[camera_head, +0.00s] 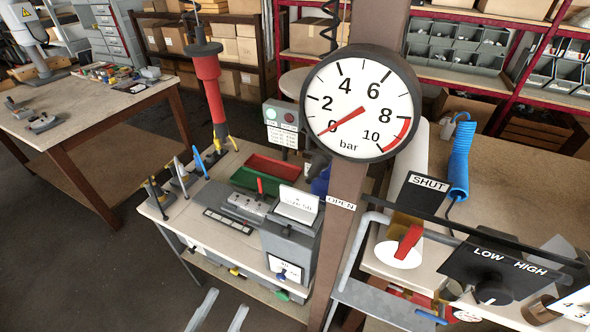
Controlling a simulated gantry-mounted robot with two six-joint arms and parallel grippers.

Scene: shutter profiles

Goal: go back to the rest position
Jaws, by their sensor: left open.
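Two grey fingers of my left gripper (228,300) come up from the bottom edge, left of the middle. They stand apart with nothing between them. They show in front of the lower front of the workbench (165,213), over the dark floor. The rest of my left arm is out of the frame. My right gripper is not in view.
A brown post (347,215) with a pressure gauge (362,103) reading near 0 rises right of my left gripper. A red lever (409,240) and a LOW/HIGH switch box (497,270) are at the right. Open floor (75,270) lies to the left.

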